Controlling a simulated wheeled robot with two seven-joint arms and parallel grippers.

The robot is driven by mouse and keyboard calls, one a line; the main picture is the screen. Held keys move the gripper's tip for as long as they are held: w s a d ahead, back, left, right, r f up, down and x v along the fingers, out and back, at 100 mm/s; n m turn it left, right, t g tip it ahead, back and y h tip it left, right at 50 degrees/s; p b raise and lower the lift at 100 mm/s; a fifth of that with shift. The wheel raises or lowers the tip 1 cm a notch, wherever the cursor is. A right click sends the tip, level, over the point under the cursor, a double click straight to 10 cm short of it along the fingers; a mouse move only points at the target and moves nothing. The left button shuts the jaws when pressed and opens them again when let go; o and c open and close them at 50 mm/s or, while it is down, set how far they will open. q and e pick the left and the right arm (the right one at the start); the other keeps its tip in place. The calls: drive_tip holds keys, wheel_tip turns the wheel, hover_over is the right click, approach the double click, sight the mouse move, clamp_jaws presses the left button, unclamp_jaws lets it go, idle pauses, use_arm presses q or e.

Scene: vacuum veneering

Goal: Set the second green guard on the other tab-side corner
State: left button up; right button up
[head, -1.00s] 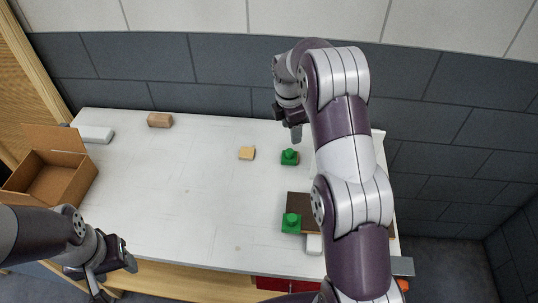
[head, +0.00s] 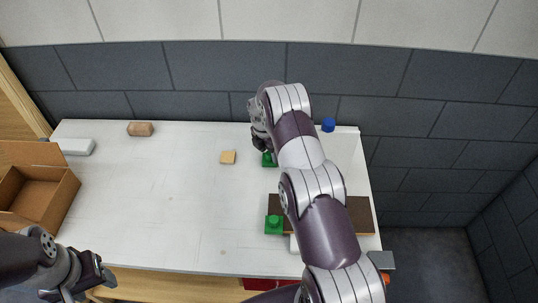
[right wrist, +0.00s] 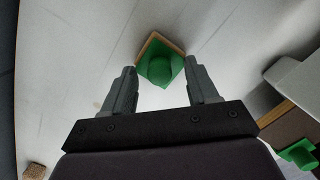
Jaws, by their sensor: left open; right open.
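The loose green guard (head: 269,160) sits on the white table, a square piece with a round knob on top. My right gripper (head: 262,145) is just above it. In the right wrist view the loose guard (right wrist: 161,68) shows between and just beyond the open, empty fingers (right wrist: 161,82). Another green guard (head: 274,226) sits at the near left corner of the brown panel (head: 360,214), and is partly seen in the right wrist view (right wrist: 299,155). My right arm hides the panel's middle. My left gripper (head: 92,276) is open and empty off the table's near left edge.
A small tan block (head: 228,157) lies left of the loose guard. A brown block (head: 140,129), a white block (head: 76,147) and an open cardboard box (head: 62,196) are at the left. A blue object (head: 328,125) stands at the back right. The table's middle (head: 170,205) is clear.

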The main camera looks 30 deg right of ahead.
clamp_jaws()
